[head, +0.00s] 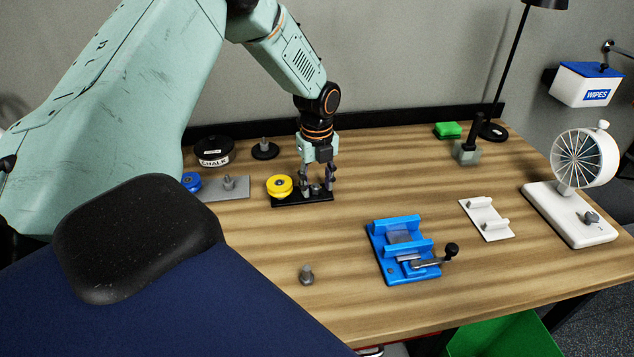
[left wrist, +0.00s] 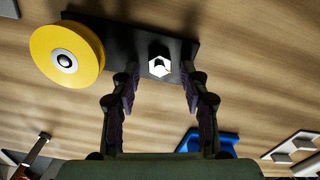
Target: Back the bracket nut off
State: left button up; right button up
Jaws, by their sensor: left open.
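The black bracket (head: 318,199) lies on the wooden bench with a yellow wheel (head: 279,186) at its left end. A pale hex nut (left wrist: 159,66) with a dark centre sits on the bracket (left wrist: 120,38), beside the yellow wheel (left wrist: 66,55) in the left wrist view. My left gripper (head: 317,181) points down over the bracket's right part. Its fingers are open, one on each side of the nut, with clear gaps in the left wrist view. Finger height relative to the nut is hard to tell. My right gripper is not in view.
A grey plate (head: 224,188) with a blue wheel (head: 191,181) lies left of the bracket. A chalk tub (head: 214,151) and a black disc with a post (head: 264,150) stand behind. A blue vise (head: 402,250) and a loose bolt (head: 306,274) are nearer. Bare wood lies between.

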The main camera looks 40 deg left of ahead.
pick_arm(q)
jog(key=shift+w+a+f, duration=0.1)
jog(key=shift+a+f, duration=0.1)
jog(key=shift+a, duration=0.1)
jog(key=c, duration=0.4)
jog(key=shift+d+r, duration=0.1)
jog(key=shift+d, duration=0.05)
grip_shut()
jog(key=n+p, duration=0.2)
jog(key=n, duration=0.2)
jog(key=shift+r+p, duration=0.1)
jog(key=shift+p, duration=0.3)
jog(key=shift+w+n+p, duration=0.15)
jog(key=shift+n+p, duration=0.8)
jog(key=shift+n, duration=1.55)
jog(key=shift+o, duration=2)
grip_release()
